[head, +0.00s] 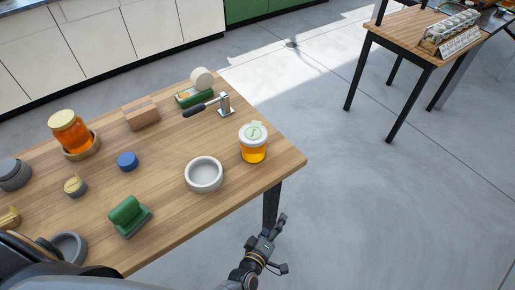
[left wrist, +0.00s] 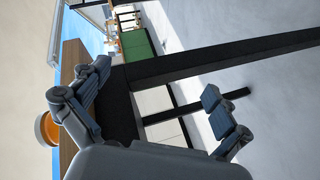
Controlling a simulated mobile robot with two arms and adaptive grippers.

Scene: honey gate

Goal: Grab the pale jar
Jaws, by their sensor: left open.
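The pale jar (head: 253,143), with a whitish lid and upper part and orange honey below, stands upright near the right corner of the wooden table (head: 170,210). My left gripper (head: 276,246) is open and empty, off the front right edge of the table, apart from the jar. In the left wrist view the open fingers (left wrist: 158,95) have a dark table leg and floor between and behind them. A round orange jar (left wrist: 46,128) shows at the left of that view, outside the fingers; I cannot tell for certain which jar it is. My right gripper is not seen.
A pale round bowl (head: 204,175) stands left of the jar, and a metal fixture with a dark handle (head: 208,106) behind it.

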